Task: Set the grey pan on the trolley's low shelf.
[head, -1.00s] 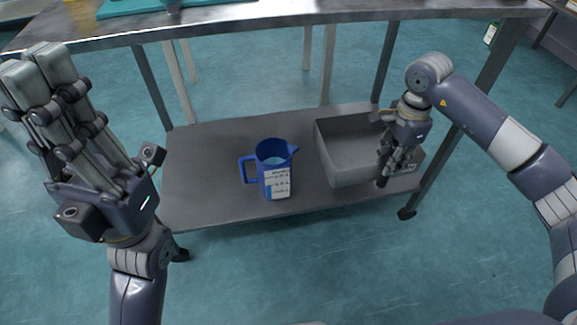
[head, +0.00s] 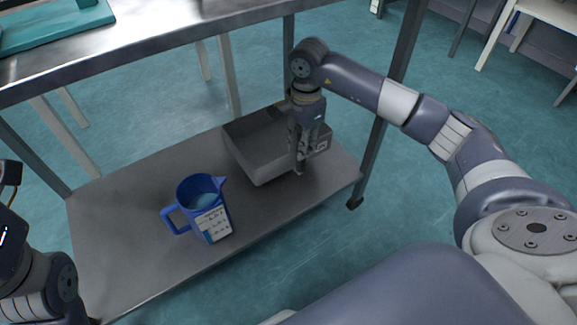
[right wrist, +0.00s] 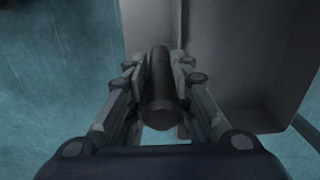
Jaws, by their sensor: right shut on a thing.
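The grey pan (head: 250,155) is an open rectangular box at the right part of the trolley's low shelf (head: 150,260). It looks level, at or just above the shelf surface; I cannot tell if its whole base touches. My right gripper (head: 301,160) is at the pan's right end, shut on its dark handle. In the right wrist view the dark round handle (right wrist: 160,90) lies between the fingers, with the pan's grey wall (right wrist: 225,60) beyond. Of my left gripper only part of the body (head: 12,240) shows at the left edge; its fingers are outside the picture.
A blue jug (head: 205,205) with a white label stands on the low shelf, left of the pan and near the front edge. The trolley's upper top (head: 150,38) overhangs behind, on metal legs (head: 380,120). Bare shelf lies left of the jug.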

